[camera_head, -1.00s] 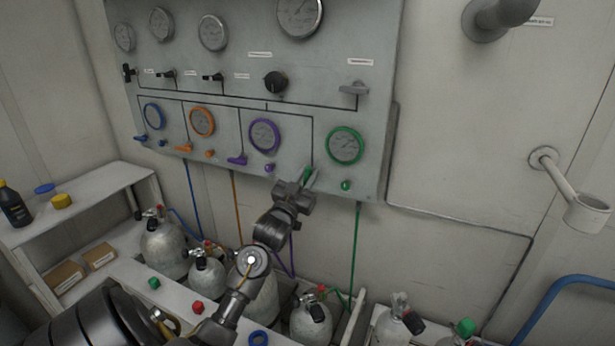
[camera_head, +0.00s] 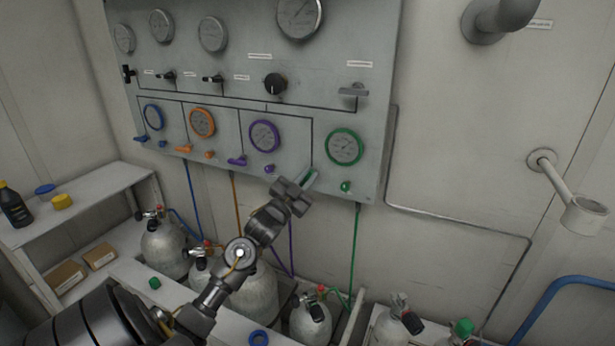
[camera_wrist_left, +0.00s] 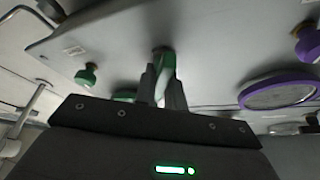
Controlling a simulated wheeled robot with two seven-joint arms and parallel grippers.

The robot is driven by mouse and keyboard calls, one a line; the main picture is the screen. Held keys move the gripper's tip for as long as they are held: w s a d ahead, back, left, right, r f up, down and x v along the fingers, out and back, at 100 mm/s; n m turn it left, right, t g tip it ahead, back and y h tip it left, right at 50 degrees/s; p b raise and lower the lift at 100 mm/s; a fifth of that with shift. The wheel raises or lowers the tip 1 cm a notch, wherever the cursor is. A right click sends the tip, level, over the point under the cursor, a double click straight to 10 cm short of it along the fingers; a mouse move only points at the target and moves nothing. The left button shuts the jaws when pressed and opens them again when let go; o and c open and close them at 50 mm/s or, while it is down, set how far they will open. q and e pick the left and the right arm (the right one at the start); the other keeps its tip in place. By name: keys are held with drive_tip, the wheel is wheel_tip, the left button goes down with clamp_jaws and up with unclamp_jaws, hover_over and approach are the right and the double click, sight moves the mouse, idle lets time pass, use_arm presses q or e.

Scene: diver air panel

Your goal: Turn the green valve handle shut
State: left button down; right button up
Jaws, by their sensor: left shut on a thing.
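The green valve handle (camera_head: 311,177) is at the lower edge of the grey panel, below and left of the green-ringed gauge (camera_head: 345,146). It slants up to the right in the head view. My left gripper (camera_head: 303,185) is at the handle from below left, its body covering part of it. In the left wrist view, the green handle (camera_wrist_left: 166,66) stands between the two fingers of the left gripper (camera_wrist_left: 161,82), which are shut on it. My right gripper is not in view.
A small green knob (camera_head: 346,186) sits just right of the handle. A purple handle (camera_head: 237,160) and purple knob (camera_head: 269,168) are to the left. Grey cylinders (camera_head: 310,322) stand below the panel. The wall right of the panel is mostly clear.

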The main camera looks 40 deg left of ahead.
use_arm(q)
drive_tip(key=m+h, duration=0.1)
drive_tip(key=m, duration=0.3)
drive_tip(key=m+g+h+p, duration=0.1)
drive_tip(key=m+h, duration=0.1)
drive_tip(key=m, duration=0.2)
drive_tip(key=shift+d+f+g, duration=0.1)
drive_tip(key=shift+g, duration=0.2)
drive_tip(key=m+g, duration=0.1)
drive_tip(key=m, duration=0.1)
drive_tip(key=m+g, duration=0.1)
drive_tip(key=m, duration=0.2)
drive_tip(key=shift+f+h, duration=0.2)
drive_tip(key=shift+h, duration=0.2)
drive_tip(key=shift+m, duration=0.4)
drive_tip(key=c, duration=1.5)
unclamp_jaws()
